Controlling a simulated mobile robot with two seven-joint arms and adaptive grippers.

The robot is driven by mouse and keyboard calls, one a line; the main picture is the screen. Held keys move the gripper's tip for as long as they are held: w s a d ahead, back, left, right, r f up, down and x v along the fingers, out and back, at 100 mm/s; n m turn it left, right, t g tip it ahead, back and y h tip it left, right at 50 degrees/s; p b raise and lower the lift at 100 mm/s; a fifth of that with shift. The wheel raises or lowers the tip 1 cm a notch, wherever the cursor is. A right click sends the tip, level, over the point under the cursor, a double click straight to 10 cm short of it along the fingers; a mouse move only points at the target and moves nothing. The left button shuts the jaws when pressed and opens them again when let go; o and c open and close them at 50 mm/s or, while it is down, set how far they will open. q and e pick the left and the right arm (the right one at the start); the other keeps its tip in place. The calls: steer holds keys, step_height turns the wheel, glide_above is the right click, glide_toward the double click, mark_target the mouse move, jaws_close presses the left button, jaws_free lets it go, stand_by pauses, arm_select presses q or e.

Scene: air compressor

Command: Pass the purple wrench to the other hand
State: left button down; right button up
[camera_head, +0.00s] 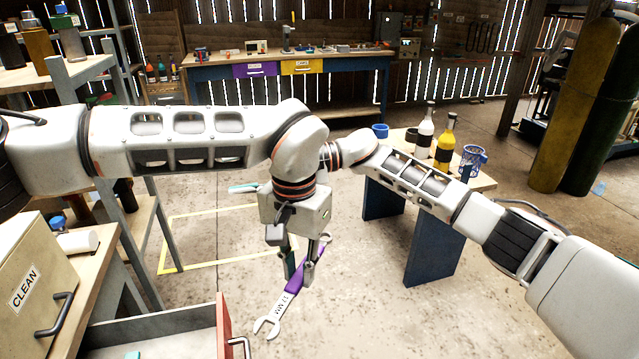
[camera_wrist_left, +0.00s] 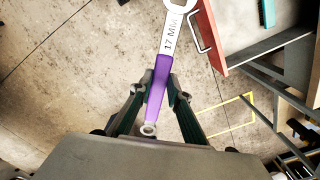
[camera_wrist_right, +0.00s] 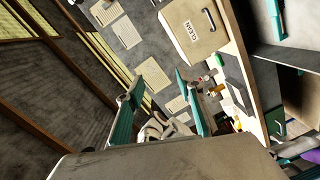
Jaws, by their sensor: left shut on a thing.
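The purple wrench (camera_head: 289,287) is a long steel wrench marked 17 MM with a purple grip. My left gripper (camera_head: 298,268) is shut on its purple middle and holds it tilted above the floor. In the left wrist view the wrench (camera_wrist_left: 157,85) lies between the fingers of my left gripper (camera_wrist_left: 160,80), its marked end pointing away and its ring end towards the camera. My right arm crosses behind my left arm, which mostly hides its gripper in the head view; a teal fingertip shows at its left. In the right wrist view my right gripper (camera_wrist_right: 156,85) has its fingers apart.
An open drawer (camera_head: 160,334) with a red front is below left, beside a CLEAN box (camera_head: 30,285). A table (camera_head: 483,183) with bottles stands right of centre, and a workbench (camera_head: 340,60) at the back. The floor below the wrench looks clear.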

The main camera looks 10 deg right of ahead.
steer(key=s+d+r+n+g+h, duration=0.15)
steer(key=s+d+r+h, duration=0.25)
steer(key=r+h, duration=0.4)
steer(key=s+d+f+m+g+h, duration=0.2)
steer(key=s+d+f+m+h, duration=0.3)
steer(key=d+f, duration=0.4)
steer(key=shift+h, duration=0.8)
steer(key=x, duration=1)
steer(key=shift+w+d+f, duration=0.25)
steer(key=shift+f, duration=0.05)
